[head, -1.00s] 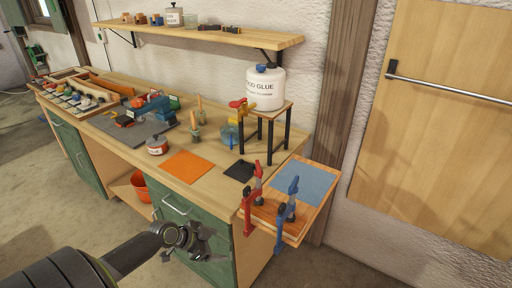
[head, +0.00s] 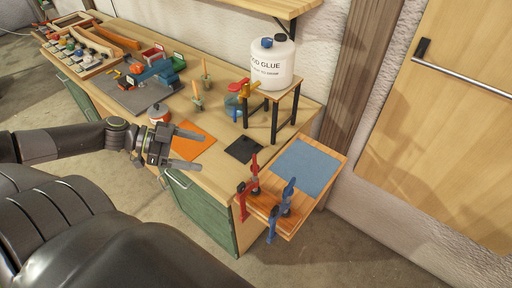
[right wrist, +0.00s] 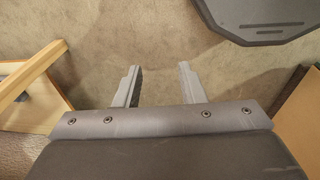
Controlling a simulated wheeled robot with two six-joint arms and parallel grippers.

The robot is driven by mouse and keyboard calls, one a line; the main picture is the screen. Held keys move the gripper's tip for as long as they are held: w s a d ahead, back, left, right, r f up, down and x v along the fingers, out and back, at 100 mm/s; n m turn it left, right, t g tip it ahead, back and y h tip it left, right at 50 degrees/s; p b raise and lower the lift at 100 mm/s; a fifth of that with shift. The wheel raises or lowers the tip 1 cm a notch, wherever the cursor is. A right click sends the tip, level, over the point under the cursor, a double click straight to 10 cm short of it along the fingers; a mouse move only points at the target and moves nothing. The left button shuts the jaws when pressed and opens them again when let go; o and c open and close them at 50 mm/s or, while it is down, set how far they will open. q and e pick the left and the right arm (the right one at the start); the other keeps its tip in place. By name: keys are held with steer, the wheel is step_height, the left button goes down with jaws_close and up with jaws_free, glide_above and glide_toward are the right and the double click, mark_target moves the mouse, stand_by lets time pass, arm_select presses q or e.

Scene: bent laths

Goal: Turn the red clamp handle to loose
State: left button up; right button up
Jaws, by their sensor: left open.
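The red clamp (head: 242,203) is fixed on the front edge of a small wooden board (head: 308,211) at the right end of the bench. Its red handle (head: 254,164) stands up above the board. A blue clamp (head: 273,218) is just to its right on the same edge. My left gripper (head: 198,151) is open and empty, over the bench's front edge near the orange sheet, left of the red clamp and well apart from it. My right gripper (right wrist: 158,72) shows only in the right wrist view, open and empty above the floor.
A blue-grey sheet (head: 306,168) lies on the board behind the clamps. A white glue jug (head: 272,66) stands on a small stand (head: 290,103). An orange sheet (head: 190,146) and a black pad (head: 243,150) lie on the bench. The floor in front is clear.

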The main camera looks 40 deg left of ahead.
arm_select(q)
steer(key=b, duration=1)
glide_toward(255, 162)
steer(key=d+f, duration=0.1)
steer(key=shift+w+b+x, duration=0.15)
steer(key=shift+b+x, duration=0.15)
steer(key=shift+x, duration=1.95)
steer(key=shift+w+b+x, duration=0.15)
steer(key=shift+b+x, duration=0.15)
steer(key=shift+x, duration=2)
steer(key=shift+a+r, duration=0.15)
steer(key=shift+a, duration=0.05)
steer(key=c, duration=1)
